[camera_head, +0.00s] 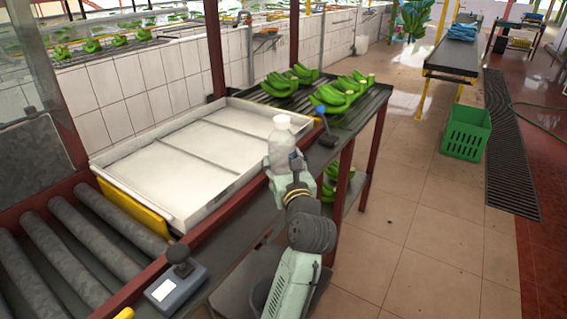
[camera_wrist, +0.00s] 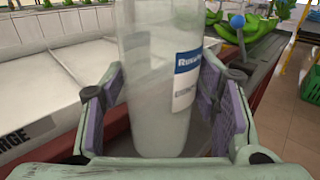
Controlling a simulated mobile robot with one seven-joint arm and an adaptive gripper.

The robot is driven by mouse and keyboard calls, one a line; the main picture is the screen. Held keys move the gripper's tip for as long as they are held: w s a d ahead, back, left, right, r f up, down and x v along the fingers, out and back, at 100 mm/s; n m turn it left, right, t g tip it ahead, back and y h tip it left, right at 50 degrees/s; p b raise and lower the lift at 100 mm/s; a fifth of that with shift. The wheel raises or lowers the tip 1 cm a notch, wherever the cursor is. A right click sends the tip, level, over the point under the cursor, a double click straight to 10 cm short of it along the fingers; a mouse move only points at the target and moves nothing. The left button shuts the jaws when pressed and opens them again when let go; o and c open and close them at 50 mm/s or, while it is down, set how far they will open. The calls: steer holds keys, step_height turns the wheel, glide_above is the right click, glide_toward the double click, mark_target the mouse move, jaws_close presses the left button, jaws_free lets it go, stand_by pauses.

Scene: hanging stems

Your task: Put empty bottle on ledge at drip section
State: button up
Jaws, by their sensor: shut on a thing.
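A clear, translucent bottle (camera_head: 281,143) with a white and blue label is upright in my gripper. In the wrist view the bottle (camera_wrist: 158,85) stands between the two purple finger pads, and its top is cut off by the frame. My gripper (camera_head: 284,170) is shut on it, over the dark front ledge (camera_head: 240,218) beside the white tray. A blue-knobbed lever (camera_head: 324,125) stands on the ledge just right of the bottle, and it also shows in the wrist view (camera_wrist: 237,22). I cannot tell whether the bottle's base touches the ledge.
The large white tray (camera_head: 130,165) lies left of the bottle. Green banana bunches (camera_head: 340,92) lie on the dark rack behind. A scale-like device (camera_head: 174,286) and rollers (camera_head: 75,240) are at front left. A green crate (camera_head: 466,132) stands on the open tiled floor at right.

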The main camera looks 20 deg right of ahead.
steer(key=o, duration=1.2)
steer(key=shift+f, duration=0.15)
steer(key=shift+c, duration=0.2)
steer(key=s+a, duration=0.1)
steer(key=s, duration=1)
steer(key=shift+s+a+p, duration=0.2)
steer(key=shift+s+p, duration=0.2)
